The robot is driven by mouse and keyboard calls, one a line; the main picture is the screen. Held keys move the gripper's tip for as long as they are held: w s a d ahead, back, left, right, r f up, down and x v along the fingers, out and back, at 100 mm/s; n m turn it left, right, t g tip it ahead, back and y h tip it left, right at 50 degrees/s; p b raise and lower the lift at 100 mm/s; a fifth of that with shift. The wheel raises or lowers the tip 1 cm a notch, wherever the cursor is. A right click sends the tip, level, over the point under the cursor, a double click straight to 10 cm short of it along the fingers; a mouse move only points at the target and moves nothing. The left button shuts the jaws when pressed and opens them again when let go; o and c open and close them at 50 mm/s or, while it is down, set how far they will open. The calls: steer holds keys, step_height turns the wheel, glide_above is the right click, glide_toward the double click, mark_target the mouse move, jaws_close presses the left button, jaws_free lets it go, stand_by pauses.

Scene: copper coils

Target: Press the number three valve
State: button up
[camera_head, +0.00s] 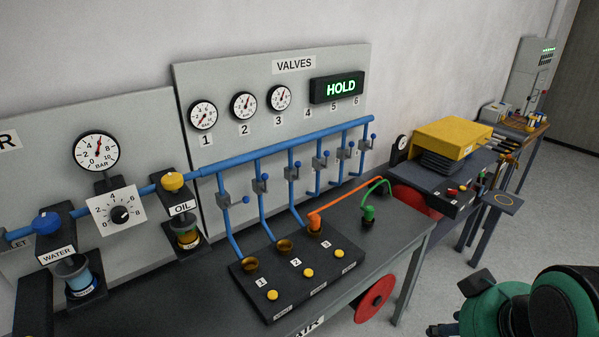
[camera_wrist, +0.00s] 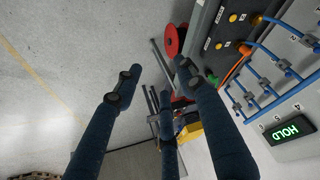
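The number three yellow button (camera_head: 339,254) sits beside the "3" label on the dark valve block (camera_head: 300,292) on the bench. The third socket behind it holds an orange fitting (camera_head: 314,222) with an orange hose. The valve block also shows in the wrist view (camera_wrist: 222,32), at the top right. My gripper (camera_wrist: 157,82) has its dark blue fingers spread open, with nothing between them. It points past the bench side over the floor, apart from the block. In the head view my arm is at the lower right and the gripper is mostly cut off.
Blue pipes (camera_head: 290,140) with small levers rise behind the block. A lit HOLD sign (camera_head: 337,87) hangs above. A red reel (camera_head: 375,300) is on the bench's front side. A yellow-topped machine (camera_head: 452,137) stands to the right.

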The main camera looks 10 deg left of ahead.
steer(key=shift+w, duration=0.15)
steer(key=c, duration=0.8)
steer(key=shift+w+a+r, duration=0.15)
steer(key=shift+w, duration=0.15)
jaws_close()
steer(key=w+a+r+n+t+y+p, duration=0.15)
steer(key=w+a+n, duration=0.35)
steer(key=w, duration=0.7)
steer(key=w+a+n+t+y+p, duration=0.1)
steer(key=w+a+n+t+p, duration=0.15)
steer(key=w+a, duration=0.7)
steer(key=w+a+r+n+t+y+p, duration=0.15)
steer(key=w+a+n, duration=0.25)
steer(key=w, duration=1.1)
steer(key=w+a+f+n+t+p, duration=0.1)
steer(key=w+a+f+n+t, duration=0.2)
steer(key=a, duration=0.5)
steer(key=w+a+f+n+t+p, duration=0.2)
steer(key=w+a+f+n, duration=0.3)
steer(key=w+a+f, duration=0.3)
steer(key=shift+a+f+n+t+h, duration=0.35)
steer(key=shift+a+f+t, duration=0.4)
steer(key=shift+f, duration=0.4)
